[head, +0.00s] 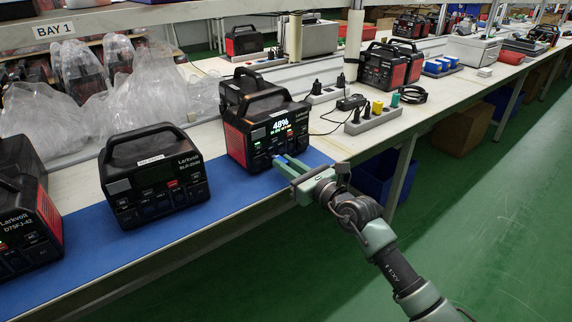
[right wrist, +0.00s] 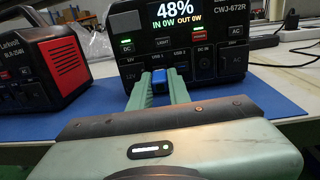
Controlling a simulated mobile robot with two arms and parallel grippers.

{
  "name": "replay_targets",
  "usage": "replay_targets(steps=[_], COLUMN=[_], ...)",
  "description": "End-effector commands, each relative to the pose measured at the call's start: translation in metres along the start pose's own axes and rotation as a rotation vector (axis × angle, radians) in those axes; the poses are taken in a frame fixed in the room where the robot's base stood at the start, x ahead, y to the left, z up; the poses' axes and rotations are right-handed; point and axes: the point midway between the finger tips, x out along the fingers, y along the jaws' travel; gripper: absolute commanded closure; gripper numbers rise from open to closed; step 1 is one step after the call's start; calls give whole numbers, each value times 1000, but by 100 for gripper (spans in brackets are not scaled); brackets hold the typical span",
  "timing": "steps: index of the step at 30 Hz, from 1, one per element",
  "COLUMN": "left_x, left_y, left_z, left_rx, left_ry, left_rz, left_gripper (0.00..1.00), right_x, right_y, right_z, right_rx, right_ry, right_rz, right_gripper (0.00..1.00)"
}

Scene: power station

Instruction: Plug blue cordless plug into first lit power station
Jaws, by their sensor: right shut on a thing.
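The lit power station (head: 272,132) stands on the blue mat, its screen reading 48%. In the right wrist view the same station (right wrist: 190,40), marked CWJ-672R, faces me with its row of sockets. My right gripper (head: 284,162) is low in front of its panel. In the right wrist view its green fingers (right wrist: 158,88) are shut on the small blue plug (right wrist: 158,80), near the lower sockets left of centre. I cannot tell whether the plug touches or enters a socket. The fingers mostly hide the plug in the head view. My left gripper is not in view.
A dark-screened Larkvolt station (head: 155,178) stands to the left, and another (head: 25,215) at the far left edge. A power strip (head: 372,120) with several plugs lies to the right. Plastic bags (head: 150,105) are behind. The blue mat (head: 225,195) is bare in front.

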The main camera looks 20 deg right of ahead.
Motion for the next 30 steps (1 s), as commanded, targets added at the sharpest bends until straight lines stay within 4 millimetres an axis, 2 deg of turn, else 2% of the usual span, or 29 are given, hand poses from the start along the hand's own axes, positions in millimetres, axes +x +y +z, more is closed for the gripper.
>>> replay_targets(steps=[11, 30], left_x=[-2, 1], left_y=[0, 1], left_z=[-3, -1], left_rx=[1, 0], left_ry=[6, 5], left_rz=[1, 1], left_gripper=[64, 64], right_x=[0, 12], right_y=[0, 0], right_z=[0, 0], right_rx=[0, -1], right_ry=[0, -1], right_rz=[0, 0], right_gripper=[100, 100])
